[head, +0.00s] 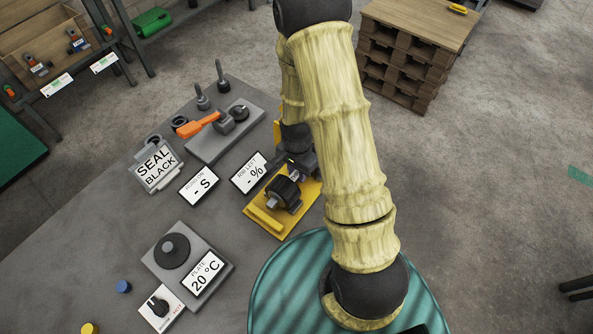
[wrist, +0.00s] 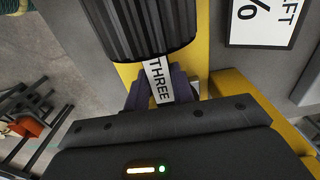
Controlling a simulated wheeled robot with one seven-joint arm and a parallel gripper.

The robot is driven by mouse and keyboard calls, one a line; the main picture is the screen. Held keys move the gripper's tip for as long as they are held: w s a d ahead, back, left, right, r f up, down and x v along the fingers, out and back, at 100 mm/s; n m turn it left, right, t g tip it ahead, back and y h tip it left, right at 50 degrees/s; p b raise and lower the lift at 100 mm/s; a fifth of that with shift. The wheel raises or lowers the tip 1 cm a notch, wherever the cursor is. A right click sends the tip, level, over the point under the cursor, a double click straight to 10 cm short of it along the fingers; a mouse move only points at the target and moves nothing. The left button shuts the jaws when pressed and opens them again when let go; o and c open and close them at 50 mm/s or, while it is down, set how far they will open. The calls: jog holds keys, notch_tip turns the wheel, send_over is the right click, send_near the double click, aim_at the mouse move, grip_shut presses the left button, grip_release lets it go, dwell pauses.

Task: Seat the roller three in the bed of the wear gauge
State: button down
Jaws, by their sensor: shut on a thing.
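Roller three is a black ribbed cylinder with a white label reading THREE on its end part. In the head view the roller (head: 284,192) is over the yellow wear gauge (head: 262,220); I cannot tell whether it touches the bed. In the wrist view the ribbed roller (wrist: 142,28) is at the top, with yellow gauge surface (wrist: 205,30) beside and behind it. My gripper (wrist: 160,92) is shut on the labelled end of the roller. In the head view my gripper (head: 297,164) is at the gauge's upper right, partly hidden by my arm. The roller hides much of the bed.
A "%" display (head: 250,172) and a "S" display (head: 199,186) stand left of the gauge. A grey fixture with an orange-handled clamp (head: 200,125) is behind. A 20 °C plate unit (head: 187,265) is at front left. A teal round surface (head: 285,285) is in front.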

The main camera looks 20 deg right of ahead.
jog(key=shift+w, duration=0.15)
jog(key=c, duration=1.1)
grip_release()
jog(key=shift+o, duration=0.2)
jog(key=shift+s+f, duration=0.2)
jog(key=o, duration=0.5)
jog(key=shift+r, duration=0.15)
jog(key=shift+r+p, duration=3.45)
jog(key=shift+r, duration=1.05)
